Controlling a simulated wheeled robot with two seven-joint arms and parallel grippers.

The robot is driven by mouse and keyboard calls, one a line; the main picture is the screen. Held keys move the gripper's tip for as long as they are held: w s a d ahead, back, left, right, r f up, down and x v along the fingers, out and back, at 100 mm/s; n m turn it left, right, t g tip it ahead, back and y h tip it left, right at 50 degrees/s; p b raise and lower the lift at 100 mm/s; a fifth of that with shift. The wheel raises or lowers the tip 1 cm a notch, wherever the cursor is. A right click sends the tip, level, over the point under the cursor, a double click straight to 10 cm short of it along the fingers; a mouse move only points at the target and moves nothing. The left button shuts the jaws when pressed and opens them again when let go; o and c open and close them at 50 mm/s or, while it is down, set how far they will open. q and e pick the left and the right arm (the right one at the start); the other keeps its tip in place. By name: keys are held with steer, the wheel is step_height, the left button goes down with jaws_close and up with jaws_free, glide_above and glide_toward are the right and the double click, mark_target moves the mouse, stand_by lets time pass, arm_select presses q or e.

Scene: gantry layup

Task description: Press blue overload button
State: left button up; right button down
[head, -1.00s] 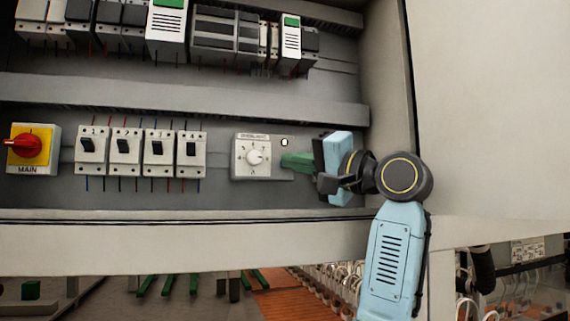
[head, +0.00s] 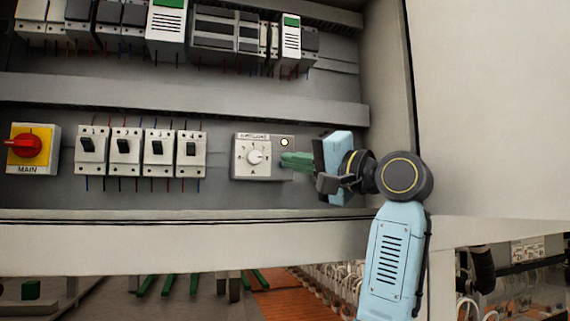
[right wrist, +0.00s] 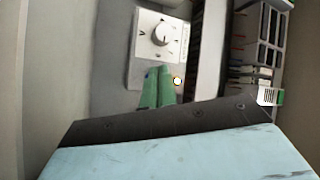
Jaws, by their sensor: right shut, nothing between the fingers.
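On that plate a white unit with a round dial (head: 254,157) sits left of a small pale lamp (head: 284,142). My right gripper (head: 284,160) is shut and empty, its green fingertips just below the lamp at the plate. Whether they touch it I cannot tell. In the right wrist view the closed green fingers (right wrist: 158,88) point at the plate below the dial (right wrist: 163,33), beside the lamp (right wrist: 177,81). My left gripper is out of view.
Several white breakers (head: 141,153) stand in a row left of the dial. A red main switch (head: 25,146) on a yellow plate is at the far left. Terminal modules (head: 228,33) line the upper rail. The cabinet's side wall (head: 388,80) is close to my right arm.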

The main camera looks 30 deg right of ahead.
steer(key=shift+w, duration=0.15)
stand_by(0.6)
steer(key=shift+w+d, duration=0.1)
steer(key=shift+w, duration=0.2)
steer(key=shift+w+d, duration=0.1)
steer(key=shift+w, duration=0.25)
stand_by(0.6)
steer(key=shift+s, duration=0.2)
steer(key=shift+s+f+b, duration=0.1)
steer(key=shift+s+b, duration=0.2)
steer(key=shift+s, duration=0.25)
steer(key=shift+s+a, duration=0.1)
steer(key=shift+a, duration=0.1)
steer(key=shift+s+a+b, duration=0.2)
steer(key=shift+s+b, duration=0.05)
steer(key=shift+s, duration=0.55)
steer(key=shift+s+a+b, duration=0.15)
steer(key=shift+s+b, duration=0.1)
steer(key=shift+s, duration=0.5)
steer(key=shift+s+a+b, duration=0.2)
steer(key=shift+s+b, duration=0.05)
steer(key=shift+s, duration=0.55)
